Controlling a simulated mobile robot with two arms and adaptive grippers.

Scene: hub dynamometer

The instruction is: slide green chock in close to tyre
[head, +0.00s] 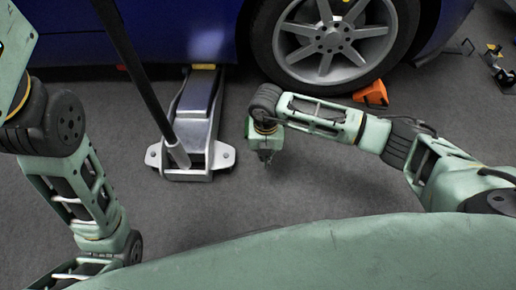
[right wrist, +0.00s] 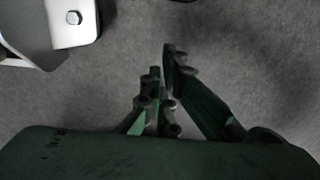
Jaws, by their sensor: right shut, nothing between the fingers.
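The tyre (head: 262,40) is on the wheel under the blue car at the top of the head view. An orange chock (head: 371,95) is on the floor against the tyre's right side. I see no green chock in either view; my right arm covers part of the floor in front of the tyre. My right gripper (head: 265,157) points down over bare floor, in front of the tyre and to its left. It is shut and empty. Its fingers also show in the right wrist view (right wrist: 165,75), over grey floor. My left gripper is out of view.
A silver floor jack (head: 198,115) with a long dark handle (head: 135,70) stands left of my right gripper, and its corner shows in the right wrist view (right wrist: 75,18). Yellow and black items (head: 497,62) lie at the far right.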

